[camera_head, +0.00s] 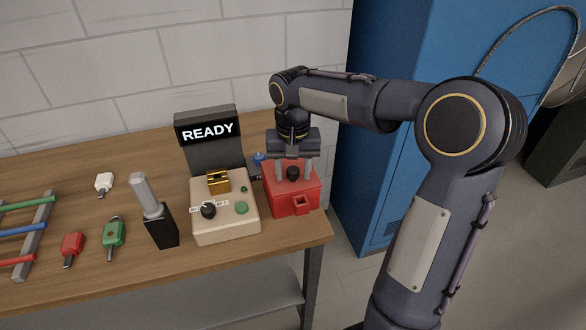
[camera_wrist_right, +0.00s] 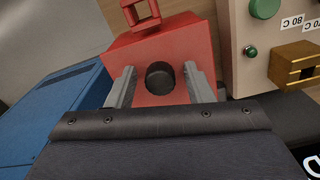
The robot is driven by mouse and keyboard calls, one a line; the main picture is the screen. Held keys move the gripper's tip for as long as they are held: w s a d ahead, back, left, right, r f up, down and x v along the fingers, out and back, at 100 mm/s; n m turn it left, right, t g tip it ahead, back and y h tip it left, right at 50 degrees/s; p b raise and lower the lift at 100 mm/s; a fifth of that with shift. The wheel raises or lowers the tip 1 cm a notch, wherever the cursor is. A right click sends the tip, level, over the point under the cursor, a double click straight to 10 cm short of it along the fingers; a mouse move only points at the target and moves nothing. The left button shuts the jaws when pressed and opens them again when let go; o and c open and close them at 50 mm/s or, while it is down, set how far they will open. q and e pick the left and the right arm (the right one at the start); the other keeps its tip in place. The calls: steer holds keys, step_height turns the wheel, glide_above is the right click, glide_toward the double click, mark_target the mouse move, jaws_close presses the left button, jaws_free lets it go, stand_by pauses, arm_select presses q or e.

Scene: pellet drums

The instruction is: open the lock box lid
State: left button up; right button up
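The red lock box (camera_head: 294,200) stands near the right end of the wooden bench. Its lid looks closed, with a round black knob (camera_head: 292,173) on top and a red hasp loop (camera_head: 301,204) at the front. In the right wrist view the lock box (camera_wrist_right: 186,40) and the knob (camera_wrist_right: 160,76) show close up. My right gripper (camera_head: 294,177) points down over the lid. Its two fingers stand on either side of the knob with gaps between, so it is open. My left gripper is not in view.
A beige control station (camera_head: 226,225) with a READY display (camera_head: 208,130) stands just left of the box. A black holder (camera_head: 161,228) with a grey handle, several coloured padlock-like tags and a rack lie farther left. A blue cabinet (camera_head: 400,60) rises at right.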

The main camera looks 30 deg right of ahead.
jaws_close()
